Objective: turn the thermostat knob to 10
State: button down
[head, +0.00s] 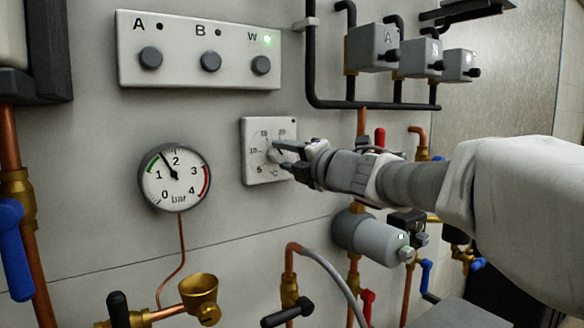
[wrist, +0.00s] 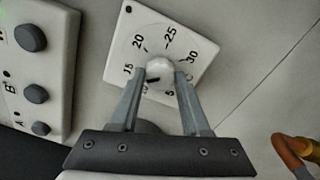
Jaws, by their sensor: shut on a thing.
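The thermostat (head: 250,126) is a white square plate on the wall with a printed round dial. In the head view 5, 10, 15 and 20 can be read. The wrist view shows the plate (wrist: 150,16) tilted, with 5, 15, 20, 25 and 30 readable. My gripper (head: 284,155) reaches in from the right and is shut on the white knob (wrist: 160,67) at the dial's middle, one finger on each side. A dark mark by the knob points down-left, between 5 and 15. The left finger partly hides the 10 there, so the exact setting is hard to tell.
A pressure gauge (head: 175,177) is left of the thermostat. A panel (head: 200,75) with several dark knobs and a lit green lamp is above it. Pipes, valves and a grey cylinder (head: 375,238) lie below my arm. Black pipes (head: 312,60) run above.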

jog(key=n+b, duration=0.2)
jog(key=n, duration=0.2)
jog(key=shift+n, duration=0.3)
jog(key=shift+r+n+b, duration=0.1)
jog(key=shift+n+b, duration=1.1)
jog(key=shift+n, duration=0.8)
jog(key=shift+c, duration=1.8)
grip_release()
jog(key=p+v, duration=0.2)
jog(key=v, duration=1.5)
jog(key=shift+d, duration=0.15)
jog(key=shift+r, duration=0.15)
